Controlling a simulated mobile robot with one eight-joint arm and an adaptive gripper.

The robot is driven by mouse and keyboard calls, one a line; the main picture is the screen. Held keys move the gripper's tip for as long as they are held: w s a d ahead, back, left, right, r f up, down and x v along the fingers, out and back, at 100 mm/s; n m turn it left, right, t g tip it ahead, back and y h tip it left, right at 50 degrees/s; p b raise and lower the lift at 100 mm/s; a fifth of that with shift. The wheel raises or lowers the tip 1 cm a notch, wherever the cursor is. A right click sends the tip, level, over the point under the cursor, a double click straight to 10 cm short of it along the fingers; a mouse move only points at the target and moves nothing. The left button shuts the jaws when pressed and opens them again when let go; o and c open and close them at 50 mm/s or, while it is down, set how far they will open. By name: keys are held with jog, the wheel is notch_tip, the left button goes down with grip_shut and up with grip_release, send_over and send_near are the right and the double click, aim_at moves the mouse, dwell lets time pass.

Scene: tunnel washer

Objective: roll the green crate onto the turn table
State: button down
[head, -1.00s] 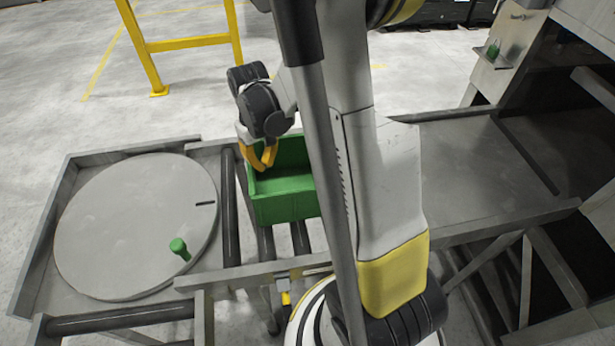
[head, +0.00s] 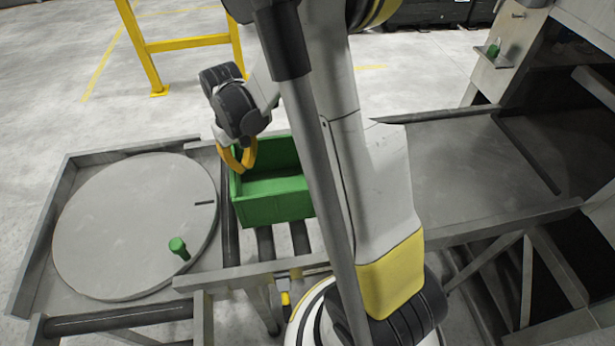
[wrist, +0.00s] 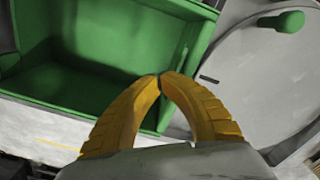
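The green crate (head: 275,207) stands upright on the rollers just right of the turn table (head: 125,225), with its left edge close to the disc. It looks empty. My gripper (head: 247,167) is at the crate's left wall, with its orange fingers curved together. In the wrist view my gripper (wrist: 160,76) has its fingertips meeting at the crate's wall, with the open crate (wrist: 75,85) at left and the turn table (wrist: 265,75) at right. The fingers look shut; I cannot tell whether the wall is pinched between them. The disc has a green knob (head: 178,246) and a dark slot.
Dark rollers (head: 265,245) lie under the crate. A metal rail (head: 240,276) runs along the near side. A flat grey conveyor bed (head: 465,165) leads right to the machine. A yellow barrier (head: 190,42) stands on the floor behind. My arm hides the crate's right surroundings.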

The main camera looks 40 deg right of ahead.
jog(key=w+a+b, duration=0.1)
jog(key=w+a, duration=0.8)
jog(key=a, duration=0.4)
jog(key=w+a+b, duration=0.1)
jog(key=w+a, duration=0.9)
jog(key=a, duration=0.4)
dwell(1.1)
jog(key=shift+d, duration=0.2)
notch_tip(320, 180, up, 9)
jog(key=s+d+p, duration=0.1)
jog(key=d+p, duration=0.1)
jog(key=p, duration=0.2)
jog(key=shift+s+d, duration=0.15)
jog(key=shift+s, duration=0.2)
dwell(0.7)
jog(key=shift+f, duration=0.1)
dwell(0.4)
